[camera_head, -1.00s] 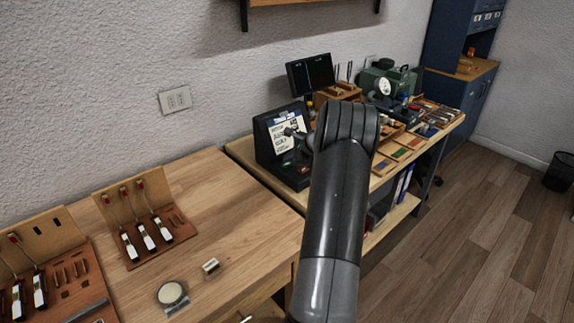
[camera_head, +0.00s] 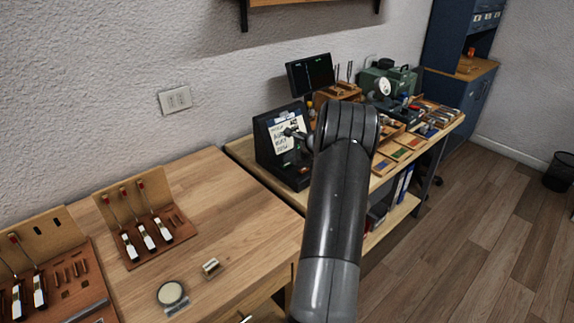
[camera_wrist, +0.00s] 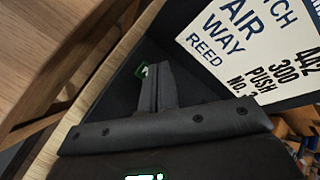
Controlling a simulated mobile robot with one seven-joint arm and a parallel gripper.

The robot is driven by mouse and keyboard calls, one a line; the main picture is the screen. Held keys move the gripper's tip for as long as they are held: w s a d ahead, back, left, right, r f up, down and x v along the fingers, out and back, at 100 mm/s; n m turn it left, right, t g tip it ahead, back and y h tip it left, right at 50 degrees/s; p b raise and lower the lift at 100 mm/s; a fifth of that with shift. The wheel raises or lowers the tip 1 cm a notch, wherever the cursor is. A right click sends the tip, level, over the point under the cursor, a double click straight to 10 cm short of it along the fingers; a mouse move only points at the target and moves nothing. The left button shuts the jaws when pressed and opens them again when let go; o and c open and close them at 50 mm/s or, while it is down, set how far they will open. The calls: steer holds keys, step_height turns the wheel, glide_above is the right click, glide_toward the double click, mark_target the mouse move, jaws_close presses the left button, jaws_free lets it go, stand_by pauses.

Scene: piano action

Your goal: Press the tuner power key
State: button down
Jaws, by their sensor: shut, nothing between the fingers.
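A black slanted-faced unit (camera_head: 262,140) with a printed white card (camera_head: 284,139) stands on the far bench. It may be the tuner; no power key can be clearly picked out in the head view. My gripper (camera_head: 294,133) is in front of the card, partly hidden by my arm. In the wrist view my gripper (camera_wrist: 154,70) is shut and empty, its fingers pointing at a dark surface beside the card (camera_wrist: 250,42). Another green-edged mark (camera_wrist: 144,177) shows at the bottom edge.
A dark monitor (camera_head: 310,73) and a green machine (camera_head: 388,80) stand behind on the far bench. The near wooden bench (camera_head: 235,200) holds racks of hammer-like parts (camera_head: 146,233) and a round tin (camera_head: 171,293).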

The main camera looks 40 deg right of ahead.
mark_target(289, 165)
steer(key=shift+f, duration=0.35)
steer(key=shift+r, duration=0.5)
step_height(289, 165, up, 6)
steer(key=shift+f, duration=0.1)
stand_by(0.7)
stand_by(0.4)
